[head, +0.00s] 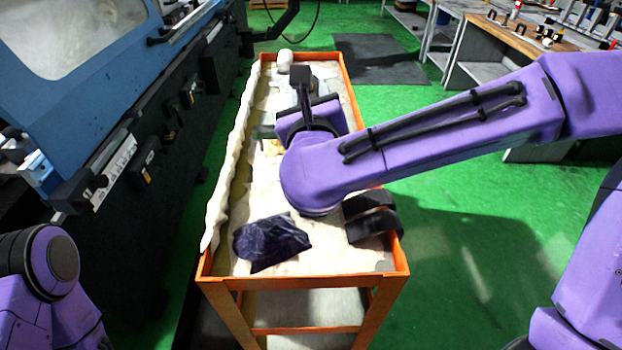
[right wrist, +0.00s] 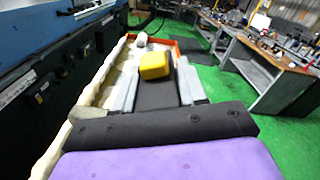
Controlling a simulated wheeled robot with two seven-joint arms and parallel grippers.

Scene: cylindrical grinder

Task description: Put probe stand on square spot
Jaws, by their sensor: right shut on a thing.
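My right gripper (head: 298,95) reaches over the far half of the orange-framed table (head: 300,282). In the right wrist view its two grey fingers (right wrist: 156,84) are on either side of a yellow block (right wrist: 154,66), which I take to be the probe stand. It is held at the fingers' far end. In the head view a dark block (head: 300,74) shows at the fingertips; I cannot tell whether it is part of the same thing. My left gripper is out of view. I cannot make out a square spot; my right arm hides the middle of the table.
A dark plastic bag (head: 270,241) and black straps or gloves (head: 372,214) lie on the near half of the table. A white roll (head: 285,60) is at its far end. The blue grinder (head: 90,100) stands left. A cluttered workbench (head: 515,35) is at the back right.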

